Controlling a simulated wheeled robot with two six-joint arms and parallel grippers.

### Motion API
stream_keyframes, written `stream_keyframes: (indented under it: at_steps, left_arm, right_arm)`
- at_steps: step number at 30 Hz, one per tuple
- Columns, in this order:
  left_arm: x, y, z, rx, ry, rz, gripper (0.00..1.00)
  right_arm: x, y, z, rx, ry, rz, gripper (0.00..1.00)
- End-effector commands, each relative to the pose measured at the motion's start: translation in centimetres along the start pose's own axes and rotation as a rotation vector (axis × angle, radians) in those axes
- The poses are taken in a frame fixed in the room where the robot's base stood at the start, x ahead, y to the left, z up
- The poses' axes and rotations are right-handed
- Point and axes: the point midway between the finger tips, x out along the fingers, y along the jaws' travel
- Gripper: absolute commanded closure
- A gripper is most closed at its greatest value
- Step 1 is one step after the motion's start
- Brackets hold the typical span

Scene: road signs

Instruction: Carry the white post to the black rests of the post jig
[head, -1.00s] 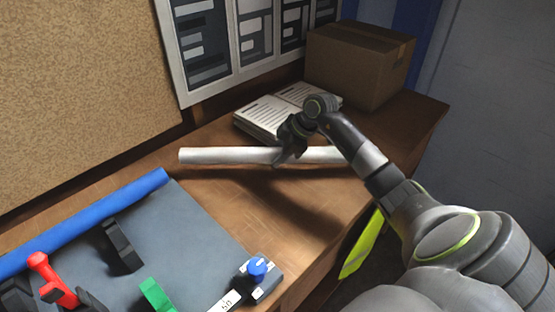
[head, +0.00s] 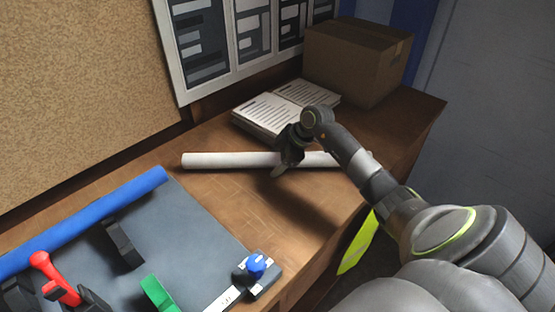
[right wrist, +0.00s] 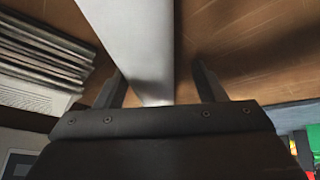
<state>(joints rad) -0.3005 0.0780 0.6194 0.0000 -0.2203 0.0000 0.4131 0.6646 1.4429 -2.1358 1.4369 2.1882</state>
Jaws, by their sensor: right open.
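The white post (head: 225,160) lies on the wooden bench, left to right, behind the jig. In the right wrist view the post (right wrist: 140,45) runs between two spread fingers, with a gap on each side. My right gripper (head: 284,168) is open over the middle of the post and hides part of it. The post jig (head: 190,240) is a grey board at the lower left. It has a black rest (head: 123,243) and another dark block (head: 92,299) near the front edge. My left gripper is not in view.
The jig carries a red handle (head: 52,275), a green block (head: 157,294) and a blue knob (head: 256,264). A blue bar (head: 90,218) lines its back. Bare bench lies between post and jig.

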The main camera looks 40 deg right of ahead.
Motion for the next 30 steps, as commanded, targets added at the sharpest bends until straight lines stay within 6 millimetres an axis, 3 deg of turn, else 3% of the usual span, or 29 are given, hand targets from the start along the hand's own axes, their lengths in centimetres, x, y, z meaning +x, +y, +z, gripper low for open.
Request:
stream_keyframes:
  at_steps: [7,21,30]
  left_arm:
    - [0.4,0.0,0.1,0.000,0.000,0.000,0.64]
    - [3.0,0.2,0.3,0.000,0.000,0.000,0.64]
    - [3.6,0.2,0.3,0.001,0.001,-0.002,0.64]
  right_arm:
    - [-1.1,0.0,0.0,0.000,-0.001,0.001,0.36]
    - [-9.3,0.1,0.1,-0.001,-0.004,0.003,0.36]
    - [-12.0,0.0,-0.1,0.000,-0.001,0.000,0.36]
